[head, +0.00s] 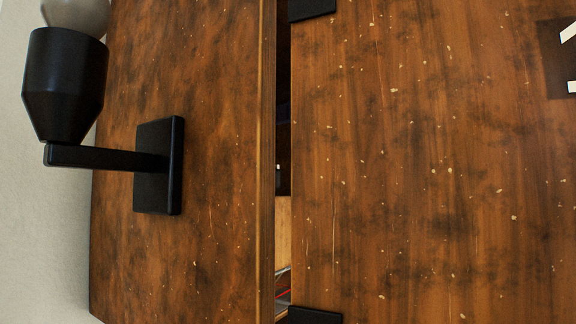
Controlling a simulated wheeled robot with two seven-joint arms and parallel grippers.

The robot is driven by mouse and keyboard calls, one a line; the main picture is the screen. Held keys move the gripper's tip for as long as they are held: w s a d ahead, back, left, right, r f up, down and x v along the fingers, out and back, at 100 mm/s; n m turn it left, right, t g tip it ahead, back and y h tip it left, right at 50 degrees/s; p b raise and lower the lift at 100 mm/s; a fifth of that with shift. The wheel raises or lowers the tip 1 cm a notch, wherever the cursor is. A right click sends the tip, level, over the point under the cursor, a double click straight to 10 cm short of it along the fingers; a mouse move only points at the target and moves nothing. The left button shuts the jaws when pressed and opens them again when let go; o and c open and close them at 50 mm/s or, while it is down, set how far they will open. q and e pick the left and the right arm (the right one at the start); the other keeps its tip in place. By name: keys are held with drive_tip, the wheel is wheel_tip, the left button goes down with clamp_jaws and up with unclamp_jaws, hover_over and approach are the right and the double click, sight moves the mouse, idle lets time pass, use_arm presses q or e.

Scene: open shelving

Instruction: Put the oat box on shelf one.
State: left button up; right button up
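No oat box can be made out in the head view. Neither of my grippers is in view. No shelf can be identified for certain as shelf one. Two worn brown wooden panels fill most of the view, a left panel (225,120) and a larger right panel (430,220), both with pale chips and scratches.
A black lamp-like fixture (65,85) with a pale rounded end juts from the left panel on a square plate (158,165). A narrow gap between the panels shows light wood (283,232). A dark patch with white marks (560,60) sits at the right edge.

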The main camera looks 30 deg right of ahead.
use_arm(q)
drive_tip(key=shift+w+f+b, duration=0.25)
drive_tip(key=shift+b, duration=0.3)
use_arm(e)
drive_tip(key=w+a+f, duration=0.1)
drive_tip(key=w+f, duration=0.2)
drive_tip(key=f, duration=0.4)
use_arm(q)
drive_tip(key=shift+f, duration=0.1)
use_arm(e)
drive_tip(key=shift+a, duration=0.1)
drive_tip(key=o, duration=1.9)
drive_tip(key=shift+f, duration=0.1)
